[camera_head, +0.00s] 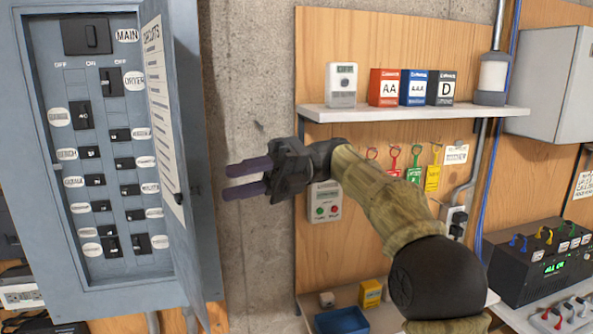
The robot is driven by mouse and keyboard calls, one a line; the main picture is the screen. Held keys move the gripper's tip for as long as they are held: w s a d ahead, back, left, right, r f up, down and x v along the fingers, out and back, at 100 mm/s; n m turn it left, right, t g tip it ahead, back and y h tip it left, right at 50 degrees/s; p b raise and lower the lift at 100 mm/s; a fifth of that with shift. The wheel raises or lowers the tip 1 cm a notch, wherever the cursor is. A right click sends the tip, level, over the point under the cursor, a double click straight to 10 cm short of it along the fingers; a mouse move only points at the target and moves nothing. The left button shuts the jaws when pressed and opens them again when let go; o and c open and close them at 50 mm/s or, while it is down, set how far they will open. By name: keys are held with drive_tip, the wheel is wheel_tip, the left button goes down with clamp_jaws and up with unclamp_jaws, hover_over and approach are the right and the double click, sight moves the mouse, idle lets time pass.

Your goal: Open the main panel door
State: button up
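The grey main panel (42,170) stands at the left, with its breakers and labels in plain view. Its door (200,180) stands open at the right side of the panel, seen at a steep angle. A printed circuits list (160,100) is on the door's inner face, with a small black latch (179,198) near the list's lower end. My gripper (227,181) points left, just right of the door's edge in the picture. Its two purple-grey fingers are apart with nothing between them. I cannot tell whether they touch the door.
A shelf (420,113) with boxes is on the plywood board at the right, with coloured tags hanging below. A grey box (545,85) and a black device with cables (540,262) are farther right. A bench with a blue bin (341,321) is below.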

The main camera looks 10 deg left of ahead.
drive_tip(key=p+v, duration=0.4)
drive_tip(key=v, duration=0.8)
drive_tip(key=shift+d, duration=0.25)
drive_tip(key=shift+w+d, duration=0.1)
drive_tip(key=shift+w, duration=0.15)
